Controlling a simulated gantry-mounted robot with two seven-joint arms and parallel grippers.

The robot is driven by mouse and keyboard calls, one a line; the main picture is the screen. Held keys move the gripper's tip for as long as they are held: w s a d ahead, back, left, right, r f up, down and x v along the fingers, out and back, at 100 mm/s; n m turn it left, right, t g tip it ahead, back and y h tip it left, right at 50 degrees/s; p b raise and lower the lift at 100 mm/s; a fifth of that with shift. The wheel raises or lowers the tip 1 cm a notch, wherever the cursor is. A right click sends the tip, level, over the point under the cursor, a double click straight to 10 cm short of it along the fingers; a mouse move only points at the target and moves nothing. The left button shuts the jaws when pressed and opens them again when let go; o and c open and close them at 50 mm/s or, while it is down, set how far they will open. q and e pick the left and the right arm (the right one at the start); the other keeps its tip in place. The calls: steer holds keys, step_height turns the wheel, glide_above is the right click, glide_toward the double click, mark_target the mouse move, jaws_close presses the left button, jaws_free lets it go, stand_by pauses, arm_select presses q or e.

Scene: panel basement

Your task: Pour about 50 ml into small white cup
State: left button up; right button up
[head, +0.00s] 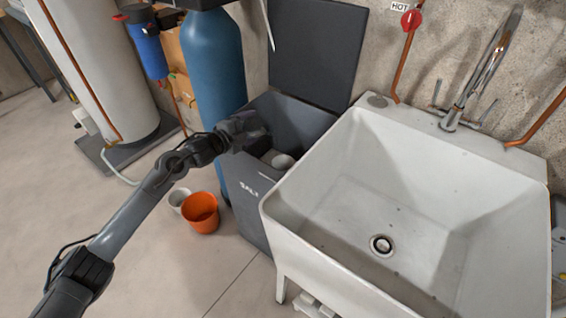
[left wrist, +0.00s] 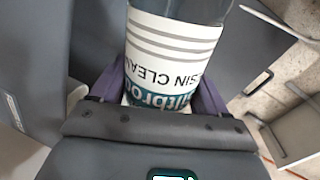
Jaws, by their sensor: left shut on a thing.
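My left gripper (head: 238,131) is at the left side of the open grey salt bin (head: 248,197). In the left wrist view its fingers (left wrist: 157,88) are shut on a clear bottle (left wrist: 174,48) with a white and teal label reading partly "SIN CLEAN". The bottle is hard to make out in the head view. A small white cup (head: 178,199) stands on the floor left of an orange bucket (head: 201,214), which partly hides it. A round whitish thing (head: 283,161) shows inside the bin, right of my gripper; I cannot tell whether it is a cup. My right gripper is not in view.
A white utility sink (head: 300,215) stands right of the bin. The bin's dark lid (head: 317,50) is raised behind it. A blue tank (head: 213,65) and a blue filter (head: 147,48) stand behind my arm. The floor at left is clear.

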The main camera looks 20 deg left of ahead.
arm_select(q)
steer(key=shift+r, duration=0.1)
steer(key=shift+r+n+p, duration=0.25)
steer(key=shift+n+p, duration=0.15)
steer(key=shift+p, duration=0.15)
steer(key=shift+d+r+n+h+p, duration=0.15)
steer(key=shift+r+n+h+p, duration=0.2)
steer(key=shift+p, duration=0.55)
steer(key=shift+f, duration=0.2)
stand_by(0.7)
steer(key=shift+r, duration=0.1)
